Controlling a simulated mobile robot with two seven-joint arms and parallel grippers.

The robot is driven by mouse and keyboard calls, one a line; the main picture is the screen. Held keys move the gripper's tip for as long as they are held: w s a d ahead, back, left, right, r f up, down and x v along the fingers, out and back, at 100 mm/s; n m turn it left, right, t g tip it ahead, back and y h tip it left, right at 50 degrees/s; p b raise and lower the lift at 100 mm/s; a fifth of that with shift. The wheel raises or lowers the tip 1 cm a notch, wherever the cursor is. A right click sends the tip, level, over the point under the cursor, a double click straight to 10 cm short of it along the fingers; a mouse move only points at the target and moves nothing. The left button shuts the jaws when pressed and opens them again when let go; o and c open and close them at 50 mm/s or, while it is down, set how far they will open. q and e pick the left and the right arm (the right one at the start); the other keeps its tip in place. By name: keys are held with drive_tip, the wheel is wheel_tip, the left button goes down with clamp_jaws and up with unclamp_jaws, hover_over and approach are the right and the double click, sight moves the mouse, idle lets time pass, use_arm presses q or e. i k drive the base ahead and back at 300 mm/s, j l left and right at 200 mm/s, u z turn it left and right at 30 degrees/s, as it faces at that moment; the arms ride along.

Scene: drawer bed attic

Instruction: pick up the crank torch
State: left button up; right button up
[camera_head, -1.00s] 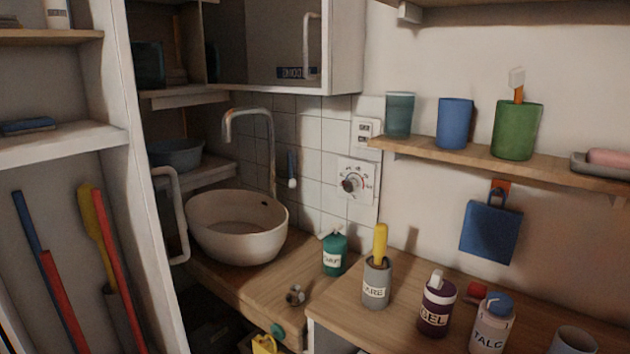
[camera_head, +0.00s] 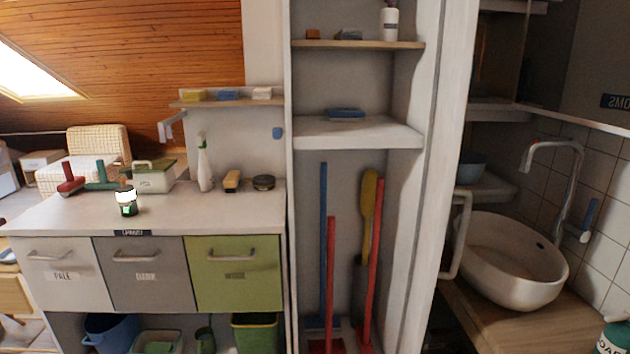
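A small dark green object with a bright white band (camera_head: 127,201) stands upright on the white counter (camera_head: 225,213), near its left part. It may be the crank torch, but it is too small to make out a crank. Neither of my grippers shows in the head view.
Behind it are a red tool (camera_head: 70,182), a green tool (camera_head: 102,178) and a lidded box (camera_head: 153,179). A spray bottle (camera_head: 204,168), brush (camera_head: 232,181) and dark round tin (camera_head: 263,182) stand farther right. The counter's front right is clear. A tall cupboard (camera_head: 430,170) and washbasin (camera_head: 512,262) are rightward.

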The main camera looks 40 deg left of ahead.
sight(127, 199)
drive_tip(key=u, duration=1)
